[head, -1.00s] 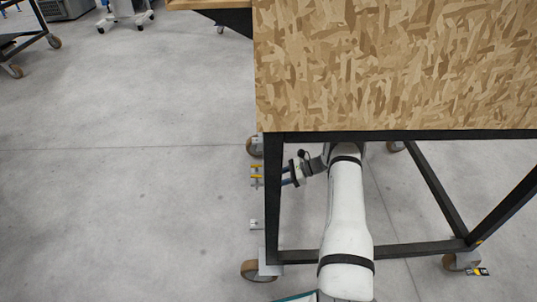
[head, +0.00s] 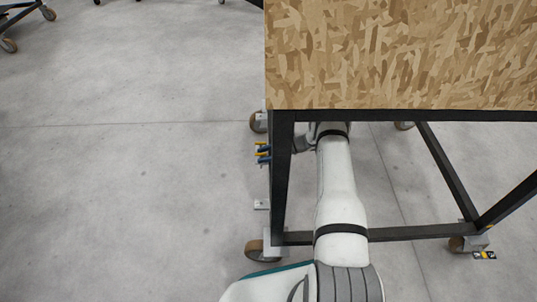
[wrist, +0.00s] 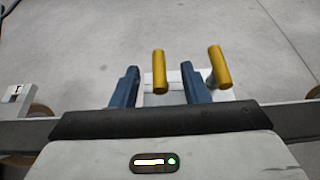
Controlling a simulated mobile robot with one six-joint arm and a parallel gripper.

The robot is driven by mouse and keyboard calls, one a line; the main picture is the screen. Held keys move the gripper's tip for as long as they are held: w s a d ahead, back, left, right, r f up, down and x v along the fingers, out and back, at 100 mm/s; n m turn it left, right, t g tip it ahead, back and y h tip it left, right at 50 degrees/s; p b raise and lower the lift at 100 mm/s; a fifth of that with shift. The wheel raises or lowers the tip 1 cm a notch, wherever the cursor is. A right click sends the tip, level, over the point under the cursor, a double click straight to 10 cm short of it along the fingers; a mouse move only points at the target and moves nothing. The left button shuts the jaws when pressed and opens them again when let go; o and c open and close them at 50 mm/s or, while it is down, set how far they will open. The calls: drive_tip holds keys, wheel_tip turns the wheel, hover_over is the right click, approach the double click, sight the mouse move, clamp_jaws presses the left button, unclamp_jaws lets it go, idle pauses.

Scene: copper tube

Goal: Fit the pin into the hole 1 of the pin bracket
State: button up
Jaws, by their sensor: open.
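Two yellow pins stand out from a white bracket in the wrist view, a left pin (wrist: 160,72) and a right pin (wrist: 219,67). My gripper (wrist: 160,67) is open, with one blue finger on each side of the left pin. Gaps show between this pin and both fingers. The right pin is outside the right finger. The white bracket (wrist: 149,80) is partly hidden behind the fingers and pins. In the head view my gripper (head: 264,154) and the yellow pins are small, beside the table's left leg. I cannot make out a numbered hole.
The black table frame (head: 281,180) is close to my arm.

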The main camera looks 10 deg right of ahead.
drive_tip(key=shift+c, duration=0.4)
clamp_jaws()
drive_tip(key=shift+r, duration=0.15)
drive_tip(key=shift+r+p, duration=1.7)
drive_tip(key=shift+r, duration=1.6)
